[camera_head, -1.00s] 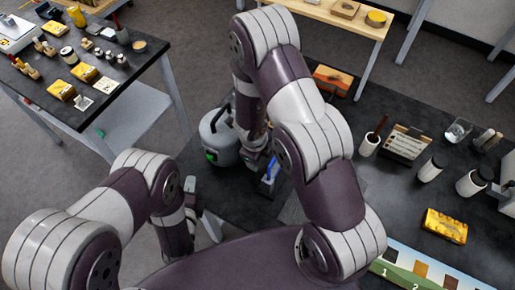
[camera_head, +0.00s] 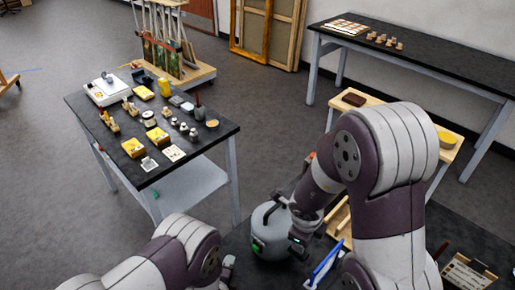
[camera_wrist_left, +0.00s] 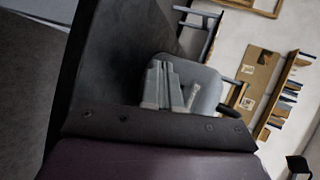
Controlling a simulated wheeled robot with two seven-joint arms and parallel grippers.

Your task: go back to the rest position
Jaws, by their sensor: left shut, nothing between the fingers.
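My left gripper (camera_head: 229,264) is low in the head view, at the end of the arm from the lower left, just left of a grey canister (camera_head: 268,238). In the left wrist view its fingers (camera_wrist_left: 170,88) are together and empty, with the rounded grey canister (camera_wrist_left: 203,82) behind them. My right arm reaches from the lower right. Its gripper (camera_head: 298,246) is at the canister's right side in the head view. Its fingers are too small and dark to tell whether they are open, or whether they touch the canister.
A dark table (camera_head: 224,134) with small jars and yellow blocks stands at the left. A blue-edged item (camera_head: 325,264) lies right of the canister. A wooden bench (camera_head: 368,100) and a long dark table (camera_head: 425,62) stand beyond. Grey floor (camera_head: 265,110) is free between them.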

